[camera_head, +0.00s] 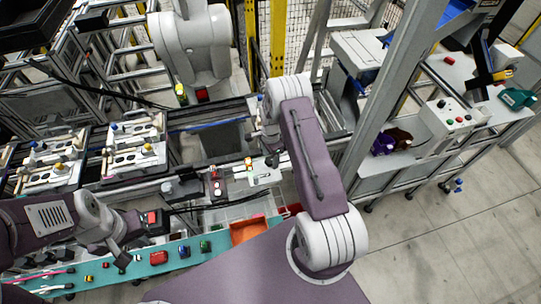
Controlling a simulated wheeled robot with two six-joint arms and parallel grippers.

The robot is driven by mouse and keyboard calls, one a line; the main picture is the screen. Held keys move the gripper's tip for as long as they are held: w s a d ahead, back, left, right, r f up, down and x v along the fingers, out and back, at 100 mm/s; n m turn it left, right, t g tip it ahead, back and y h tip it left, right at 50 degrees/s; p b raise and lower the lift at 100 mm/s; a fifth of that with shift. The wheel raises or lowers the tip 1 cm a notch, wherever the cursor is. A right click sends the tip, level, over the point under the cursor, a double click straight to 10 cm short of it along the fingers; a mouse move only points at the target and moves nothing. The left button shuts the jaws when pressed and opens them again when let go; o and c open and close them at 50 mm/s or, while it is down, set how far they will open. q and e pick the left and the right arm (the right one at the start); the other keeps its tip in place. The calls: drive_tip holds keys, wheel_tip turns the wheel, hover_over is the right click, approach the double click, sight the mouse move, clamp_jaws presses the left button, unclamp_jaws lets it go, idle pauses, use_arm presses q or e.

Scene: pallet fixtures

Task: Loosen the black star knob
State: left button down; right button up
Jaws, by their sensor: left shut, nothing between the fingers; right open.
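Pallet fixtures (130,160) with small blue and yellow knobs stand on the conveyor at the left. I cannot make out a black star knob for certain; the parts are very small here. My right arm reaches over the conveyor, and its gripper (271,160) is open above a small white fixture (262,176) with orange and green spots. Small dark parts there blend with the gripper. My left gripper (121,262) is shut and empty, low at the left over the teal bench, well away from the fixtures.
The teal bench (180,252) carries several small coloured parts and an orange tray (249,229). A white robot arm (193,45) stands behind the conveyor. A metal post (385,95) and a side bench with a control box (455,118) are at the right. Open floor lies at the lower right.

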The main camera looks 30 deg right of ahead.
drive_tip(key=shift+a+f, duration=0.1)
drive_tip(key=shift+f, duration=0.1)
drive_tip(key=c, duration=0.3)
clamp_jaws()
